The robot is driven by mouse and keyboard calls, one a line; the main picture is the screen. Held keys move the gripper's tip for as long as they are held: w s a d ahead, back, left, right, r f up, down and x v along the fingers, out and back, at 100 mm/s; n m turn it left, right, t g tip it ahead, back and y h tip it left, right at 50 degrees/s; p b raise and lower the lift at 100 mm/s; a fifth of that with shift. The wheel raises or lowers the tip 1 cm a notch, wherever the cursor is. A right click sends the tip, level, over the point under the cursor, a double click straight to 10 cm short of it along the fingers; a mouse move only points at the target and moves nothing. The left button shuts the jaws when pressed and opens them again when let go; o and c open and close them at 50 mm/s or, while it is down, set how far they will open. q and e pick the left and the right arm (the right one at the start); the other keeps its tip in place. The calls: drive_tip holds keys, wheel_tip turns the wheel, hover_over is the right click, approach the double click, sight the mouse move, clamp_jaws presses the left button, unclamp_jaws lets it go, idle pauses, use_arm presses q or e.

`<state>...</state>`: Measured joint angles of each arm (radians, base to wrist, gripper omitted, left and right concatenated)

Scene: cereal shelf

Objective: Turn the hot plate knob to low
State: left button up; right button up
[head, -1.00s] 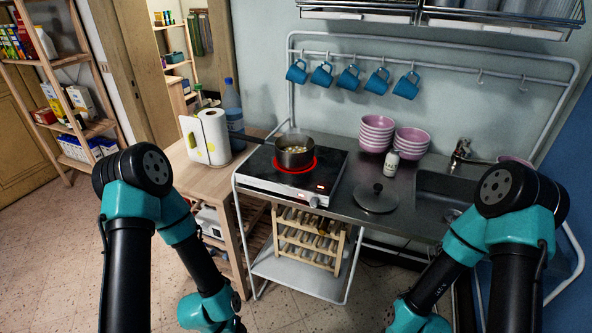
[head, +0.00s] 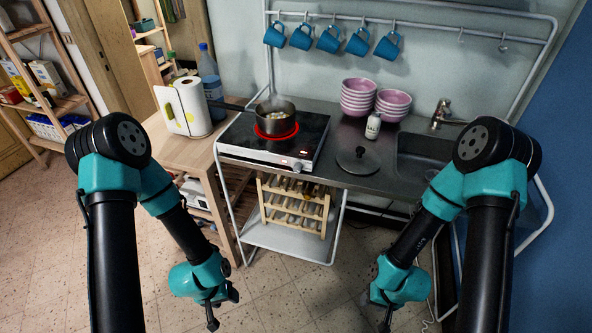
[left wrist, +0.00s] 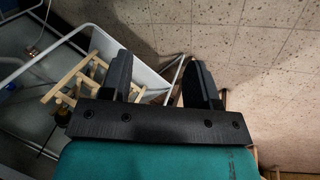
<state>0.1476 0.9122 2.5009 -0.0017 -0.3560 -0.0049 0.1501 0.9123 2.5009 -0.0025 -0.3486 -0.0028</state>
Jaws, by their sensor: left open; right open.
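The hot plate (head: 235,142) stands on the metal counter, its burner glowing red under a dark pot (head: 276,121) with pale pieces inside. Its knob (head: 298,167) is on the front face, towards the right; its setting is too small to read. My left gripper (head: 211,318) hangs low in front of the counter, below and left of the knob. In the left wrist view its two fingers (left wrist: 158,75) are apart with nothing between them. My right gripper (head: 385,318) hangs low to the right, well away from the knob; it is open.
A wooden bottle rack (head: 294,205) is below. Paper towels (head: 188,107) stand left. The pot handle points left.

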sight(297, 170)
use_arm(q)
drive_tip(key=w+d+r+m+t, duration=0.3)
drive_tip(key=w+d+r+t, duration=0.55)
drive_tip(key=w, duration=0.45)
drive_tip(key=w+d+r+m+t, duration=0.1)
drive_tip(key=d+r+t, duration=0.3)
drive_tip(key=r, duration=0.3)
drive_tip(key=w+d+r+m+t+h, duration=0.1)
drive_tip(key=d+r+t, duration=0.3)
drive_tip(key=r, duration=0.4)
drive_tip(key=shift+w+r+m, duration=0.25)
drive_tip(key=shift+w+m, duration=0.25)
drive_tip(key=shift+w, duration=0.05)
drive_tip(key=x, duration=1.7)
drive_tip(key=shift+w+d+f, duration=0.1)
drive_tip(key=shift+w+d, duration=0.05)
drive_tip(key=shift+w, duration=0.05)
drive_tip(key=shift+c, duration=0.5)
